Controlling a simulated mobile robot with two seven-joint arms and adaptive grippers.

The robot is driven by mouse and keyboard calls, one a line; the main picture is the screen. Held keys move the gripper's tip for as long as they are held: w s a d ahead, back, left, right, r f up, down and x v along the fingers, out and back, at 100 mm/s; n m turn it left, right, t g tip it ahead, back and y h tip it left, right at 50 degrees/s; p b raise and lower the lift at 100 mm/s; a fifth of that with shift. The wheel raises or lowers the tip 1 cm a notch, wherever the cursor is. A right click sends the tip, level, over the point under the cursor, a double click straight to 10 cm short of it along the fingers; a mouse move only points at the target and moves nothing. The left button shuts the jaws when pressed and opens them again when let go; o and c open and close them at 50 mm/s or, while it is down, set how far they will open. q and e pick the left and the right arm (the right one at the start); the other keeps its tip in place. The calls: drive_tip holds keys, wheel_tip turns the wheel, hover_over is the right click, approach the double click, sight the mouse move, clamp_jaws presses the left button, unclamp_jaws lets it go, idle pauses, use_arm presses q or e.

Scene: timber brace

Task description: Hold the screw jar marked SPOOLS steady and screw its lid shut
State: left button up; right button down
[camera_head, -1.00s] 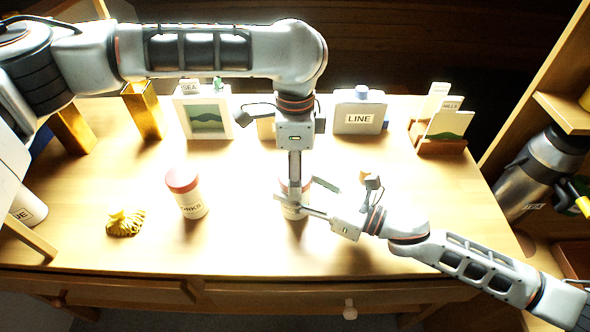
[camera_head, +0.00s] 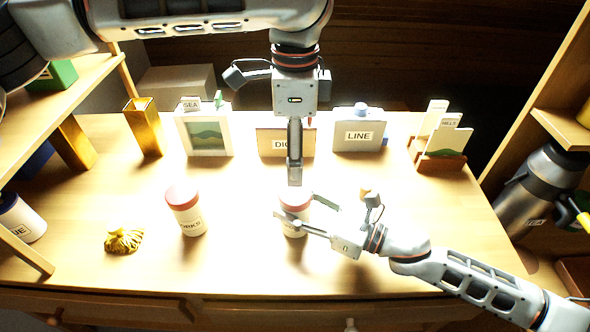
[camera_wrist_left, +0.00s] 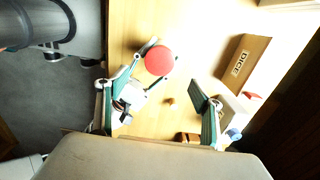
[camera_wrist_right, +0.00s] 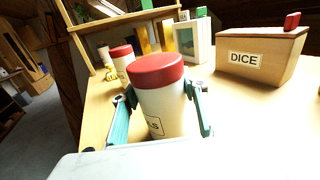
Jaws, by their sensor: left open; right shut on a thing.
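A white jar (camera_wrist_right: 166,115) with a red lid (camera_wrist_right: 158,69) stands upright on the desk; in the head view its lid (camera_head: 295,198) is at centre. Only the end of its label shows, so I cannot read SPOOLS. The lid sits on top; how tight it is I cannot tell. My right gripper (camera_head: 296,206) is shut around the jar's body from the right. My left gripper (camera_head: 294,182) points down above the lid, open and empty. In the left wrist view the lid (camera_wrist_left: 160,61) lies apart from the left fingers, toward the picture's top.
Another red-lidded jar (camera_head: 186,212), its label ending in RKS, stands to the left, beside a yellow bundle (camera_head: 123,239). Along the back are a picture frame (camera_head: 207,136), a DICE box (camera_head: 266,142), a LINE box (camera_head: 358,136) and a card holder (camera_head: 441,158). The front middle is clear.

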use_arm(q)
drive_tip(key=shift+r, duration=0.95)
use_arm(e)
drive_tip(key=c, duration=1.1)
unclamp_jaws()
drive_tip(key=shift+o, duration=0.2)
drive_tip(key=v, duration=1.2)
